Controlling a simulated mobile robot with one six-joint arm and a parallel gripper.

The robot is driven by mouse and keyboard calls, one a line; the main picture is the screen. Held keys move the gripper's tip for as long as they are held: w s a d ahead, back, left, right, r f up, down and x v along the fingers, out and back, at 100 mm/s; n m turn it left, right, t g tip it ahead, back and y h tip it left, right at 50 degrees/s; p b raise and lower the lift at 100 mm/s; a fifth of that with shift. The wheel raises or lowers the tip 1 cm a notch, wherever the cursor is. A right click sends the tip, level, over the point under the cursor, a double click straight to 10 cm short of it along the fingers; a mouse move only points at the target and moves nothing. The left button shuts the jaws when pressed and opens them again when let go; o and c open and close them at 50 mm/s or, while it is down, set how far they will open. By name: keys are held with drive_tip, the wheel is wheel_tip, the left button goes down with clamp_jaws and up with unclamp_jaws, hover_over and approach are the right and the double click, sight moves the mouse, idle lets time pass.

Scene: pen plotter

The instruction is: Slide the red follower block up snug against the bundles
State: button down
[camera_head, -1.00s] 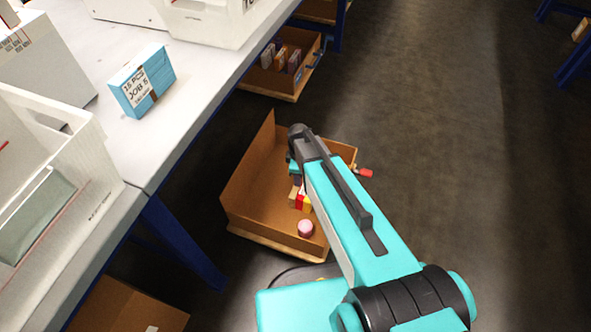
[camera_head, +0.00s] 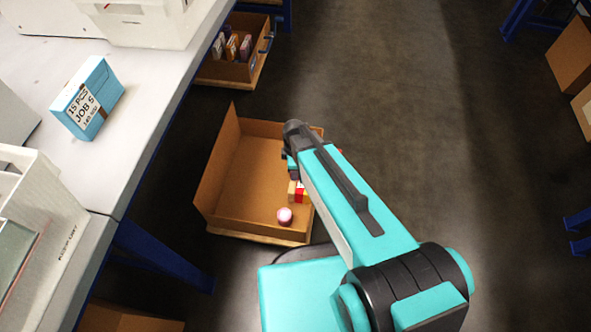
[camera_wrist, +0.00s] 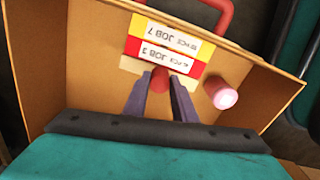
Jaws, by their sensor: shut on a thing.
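In the wrist view two bundles lie flat against each other near the box's upper wall: a yellow-banded JOB 7 bundle (camera_wrist: 165,43) and a red-banded JOB 3 bundle (camera_wrist: 155,57). The red follower block (camera_wrist: 159,79) shows as a small red piece just below the JOB 3 bundle. My gripper (camera_wrist: 163,77) is shut on it, one grey finger on each side. Whether the block touches the bundle I cannot tell. In the head view my arm hides most of the gripper and bundles. A red patch (camera_head: 301,193) shows beside the arm.
The bundles lie in an open cardboard box (camera_head: 250,160) on the floor. A pink-topped round piece (camera_head: 284,215) stands in its near corner, right of my gripper in the wrist view (camera_wrist: 221,95). A table (camera_head: 150,100) with a blue carton (camera_head: 87,98) stands left. Open floor lies right.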

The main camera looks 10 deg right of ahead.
drive_tip(key=shift+s+a, duration=0.1)
drive_tip(key=shift+s, duration=0.15)
drive_tip(key=c, duration=1.5)
unclamp_jaws()
drive_tip(key=shift+o, duration=0.2)
drive_tip(key=shift+w, duration=0.1)
drive_tip(key=shift+w+r, duration=0.1)
drive_tip(key=shift+r, duration=0.7)
wheel_tip(320, 180, up, 12)
drive_tip(key=p, duration=0.3)
drive_tip(key=shift+r, duration=0.1)
